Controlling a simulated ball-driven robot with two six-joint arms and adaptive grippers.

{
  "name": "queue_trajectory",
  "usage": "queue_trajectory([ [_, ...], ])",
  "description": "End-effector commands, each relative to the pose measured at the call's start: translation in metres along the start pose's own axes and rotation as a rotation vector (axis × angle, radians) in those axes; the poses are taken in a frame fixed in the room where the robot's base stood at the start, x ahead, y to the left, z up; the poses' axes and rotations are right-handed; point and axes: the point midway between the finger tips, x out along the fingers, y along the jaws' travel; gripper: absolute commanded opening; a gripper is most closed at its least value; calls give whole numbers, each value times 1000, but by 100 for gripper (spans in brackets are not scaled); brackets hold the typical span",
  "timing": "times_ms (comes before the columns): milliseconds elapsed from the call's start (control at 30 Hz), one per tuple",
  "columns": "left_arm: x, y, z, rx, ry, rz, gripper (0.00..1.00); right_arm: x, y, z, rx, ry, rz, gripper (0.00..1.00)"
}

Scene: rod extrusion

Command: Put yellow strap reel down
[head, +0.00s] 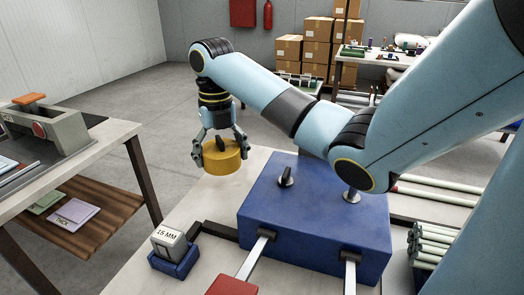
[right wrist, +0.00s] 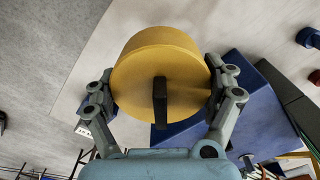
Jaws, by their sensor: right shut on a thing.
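The yellow strap reel (head: 222,160) is a thick yellow disc with a dark piece on its face. My right gripper (head: 221,148) is shut on it from above, one finger on each side. In the head view the reel hangs at the far left corner of the pale table (head: 188,213), beside the blue block; I cannot tell its exact height. In the right wrist view the reel (right wrist: 160,72) fills the space between the two fingers (right wrist: 162,88). My left gripper is not in view.
A blue block (head: 310,205) with dark knobs stands on the table near the reel. A blue holder with a "15 MM" block (head: 170,242) stands at the front left. Pale rods (head: 450,190) lie at right. A side bench (head: 70,165) stands left across a floor gap.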

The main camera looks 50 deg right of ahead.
Motion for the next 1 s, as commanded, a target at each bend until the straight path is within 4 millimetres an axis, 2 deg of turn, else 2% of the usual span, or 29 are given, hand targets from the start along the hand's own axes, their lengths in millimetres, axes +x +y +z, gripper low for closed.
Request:
queue_trajectory([
  [33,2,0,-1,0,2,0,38,13,0,-2,-1,5,-1,43],
  [133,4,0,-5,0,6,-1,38,32,0,-1,0,4,-1,43],
  [367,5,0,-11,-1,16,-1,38,54,0,-1,1,1,-1,43],
  [533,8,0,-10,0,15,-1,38,79,0,-1,1,3,-1,43],
  [600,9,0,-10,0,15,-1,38,84,0,-1,1,1,-1,43],
  [900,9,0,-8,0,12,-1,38,86,0,-1,1,0,-1,43],
  [933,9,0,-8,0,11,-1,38,86,0,-1,1,1,-1,88],
  [1000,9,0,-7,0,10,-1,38,86,0,-1,1,1,-1,97],
])
